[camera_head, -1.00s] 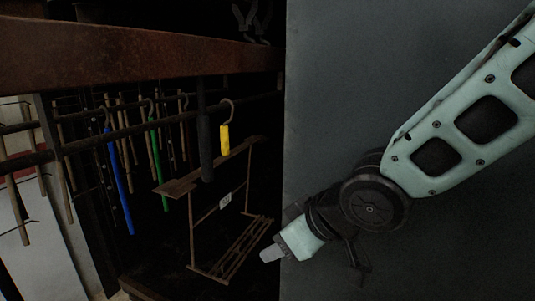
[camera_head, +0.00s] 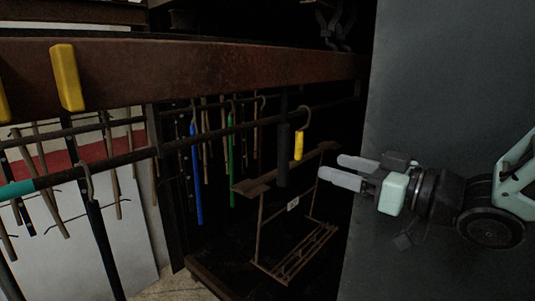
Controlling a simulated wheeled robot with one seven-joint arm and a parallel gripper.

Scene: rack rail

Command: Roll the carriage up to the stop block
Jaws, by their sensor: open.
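A yellow piece on a curved hook (camera_head: 299,145) hangs from the dark rail (camera_head: 140,154) under the rusty beam. A dark upright bar (camera_head: 283,155) hangs just left of it. I cannot tell for sure which part is the carriage or which is the stop block. Yellow blocks (camera_head: 67,77) sit on the beam's face at the left, and a teal band (camera_head: 18,189) marks the rail's left end. My gripper (camera_head: 331,167) is open and empty, pointing left. Its fingertips show just below and right of the yellow hooked piece, with no contact that I can make out.
Blue (camera_head: 196,172) and green (camera_head: 231,160) rods and several brown sticks hang behind the rail. A dark grey panel (camera_head: 440,80) fills the right side. A dark hook-hung bar (camera_head: 101,235) is at the left.

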